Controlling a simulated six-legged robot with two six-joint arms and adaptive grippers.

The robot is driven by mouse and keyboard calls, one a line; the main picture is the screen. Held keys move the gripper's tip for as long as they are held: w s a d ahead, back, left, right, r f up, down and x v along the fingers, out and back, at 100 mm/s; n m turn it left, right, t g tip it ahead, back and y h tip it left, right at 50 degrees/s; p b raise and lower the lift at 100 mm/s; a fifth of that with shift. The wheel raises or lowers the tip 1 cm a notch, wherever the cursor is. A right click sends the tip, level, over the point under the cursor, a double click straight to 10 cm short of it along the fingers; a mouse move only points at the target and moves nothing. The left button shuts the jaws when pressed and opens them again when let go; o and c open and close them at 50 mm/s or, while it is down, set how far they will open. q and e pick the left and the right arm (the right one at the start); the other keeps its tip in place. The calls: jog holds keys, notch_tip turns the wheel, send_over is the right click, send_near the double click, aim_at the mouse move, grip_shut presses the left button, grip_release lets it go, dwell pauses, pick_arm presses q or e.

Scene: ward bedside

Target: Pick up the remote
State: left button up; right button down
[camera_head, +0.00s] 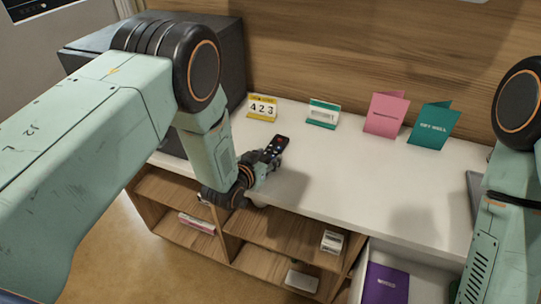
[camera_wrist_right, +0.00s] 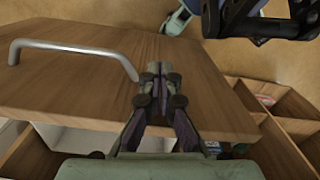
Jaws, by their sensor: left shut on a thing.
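The remote (camera_head: 276,147) is dark with small coloured buttons. In the head view it is at the front part of the white top, tilted up in my left gripper (camera_head: 262,163). The left gripper is shut on its lower end. Whether the remote still touches the top is hard to tell. My right gripper is outside the head view, where only its arm shows at the right edge. In the right wrist view my right gripper (camera_wrist_right: 160,72) has its fingertips together, with nothing visible between them, over a wooden panel.
The white top (camera_head: 340,185) holds a calendar (camera_head: 262,107), a small teal-edged sign (camera_head: 323,113), a pink card (camera_head: 386,114) and a teal card (camera_head: 433,125) along the back. An open drawer (camera_head: 424,270) holds a purple book (camera_head: 386,285). A metal handle (camera_wrist_right: 75,47) shows in the wrist view.

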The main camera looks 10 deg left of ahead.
pick_arm(q)
jog(key=c, duration=0.6)
